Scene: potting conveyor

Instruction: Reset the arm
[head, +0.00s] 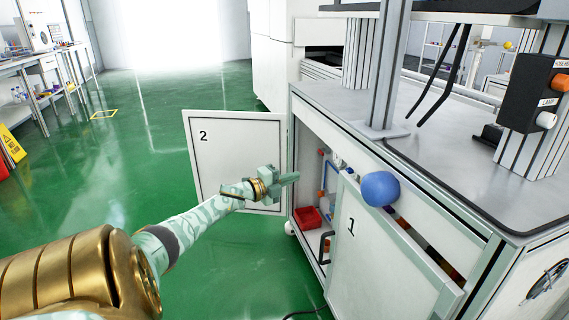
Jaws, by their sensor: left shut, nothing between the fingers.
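My left arm reaches in from the lower left. Its left gripper (289,178) is shut and empty, in front of the open cabinet door marked 2 (233,140), near the cabinet opening. The gripper appears to touch nothing, though its distance from the door is hard to judge. My right gripper is not in view.
The cabinet door marked 1 (385,255) covers the right of the opening. A blue ball-like thing (380,188) is by its top edge. A red bin (307,217) sits inside the cabinet. The worktop (470,150) lies above.

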